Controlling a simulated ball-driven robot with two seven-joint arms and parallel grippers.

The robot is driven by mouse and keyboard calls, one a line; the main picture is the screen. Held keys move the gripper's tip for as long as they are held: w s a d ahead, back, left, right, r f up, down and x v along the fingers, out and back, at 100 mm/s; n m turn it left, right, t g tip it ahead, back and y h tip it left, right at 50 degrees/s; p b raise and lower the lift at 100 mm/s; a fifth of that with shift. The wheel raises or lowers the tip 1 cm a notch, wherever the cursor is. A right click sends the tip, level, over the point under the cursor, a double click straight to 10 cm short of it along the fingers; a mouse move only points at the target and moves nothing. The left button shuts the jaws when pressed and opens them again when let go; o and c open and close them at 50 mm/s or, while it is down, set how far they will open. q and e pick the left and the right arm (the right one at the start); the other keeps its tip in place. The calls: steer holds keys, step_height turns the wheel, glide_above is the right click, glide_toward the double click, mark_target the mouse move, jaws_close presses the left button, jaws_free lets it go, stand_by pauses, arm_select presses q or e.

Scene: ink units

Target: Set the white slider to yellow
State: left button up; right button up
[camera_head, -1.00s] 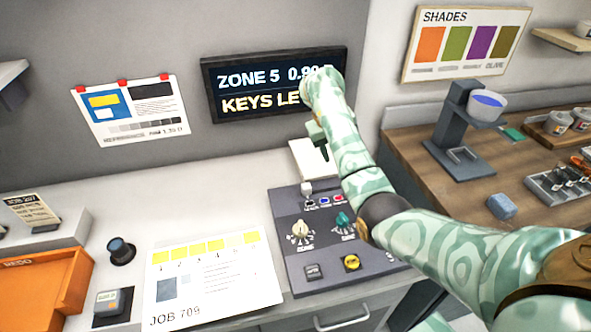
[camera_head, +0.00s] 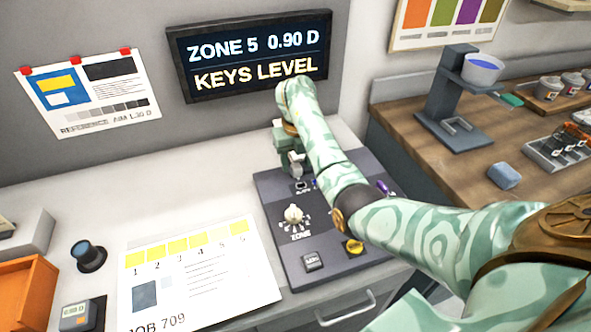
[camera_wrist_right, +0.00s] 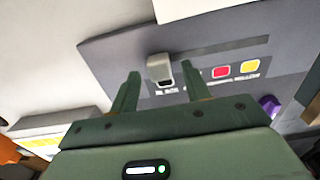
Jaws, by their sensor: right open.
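The white slider (camera_wrist_right: 160,68) stands on the dark control panel (camera_wrist_right: 215,50), at the left end of a row of colour marks in the right wrist view. Its end has a black label. The red mark (camera_wrist_right: 221,72) and the yellow mark (camera_wrist_right: 250,66) lie to its right; another mark is hidden behind a finger. My right gripper (camera_wrist_right: 160,90) is open, with one finger on each side of the slider in this view. I cannot tell if they touch it. In the head view the slider (camera_head: 296,171) shows just below my right gripper (camera_head: 293,155). My left gripper is out of view.
The panel also carries a zone knob (camera_head: 293,215), a grey button (camera_head: 311,261), a yellow button (camera_head: 354,247) and a purple part (camera_head: 385,187). A wall display (camera_head: 250,58) reads "ZONE 5 0.90 D, KEYS LEVEL". A job sheet (camera_head: 200,275) lies left of the panel. My right arm covers the panel's right side.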

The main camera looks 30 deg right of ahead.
steer(key=shift+w+f, duration=0.1)
steer(key=shift+f, duration=0.6)
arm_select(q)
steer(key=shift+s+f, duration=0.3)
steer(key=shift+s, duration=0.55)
arm_select(e)
jaws_close()
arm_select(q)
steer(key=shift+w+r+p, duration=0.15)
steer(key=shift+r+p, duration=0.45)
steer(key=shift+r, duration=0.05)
arm_select(e)
steer(key=s+d, duration=0.1)
steer(key=d, duration=0.3)
steer(key=s+d, duration=0.1)
steer(key=d, duration=0.4)
steer(key=s+d, duration=0.1)
steer(key=d, duration=0.3)
steer(key=shift+s+d+r, duration=0.1)
steer(key=shift+s+d, duration=0.05)
steer(key=shift+d, duration=0.1)
jaws_free()
steer(key=shift+d, duration=0.1)
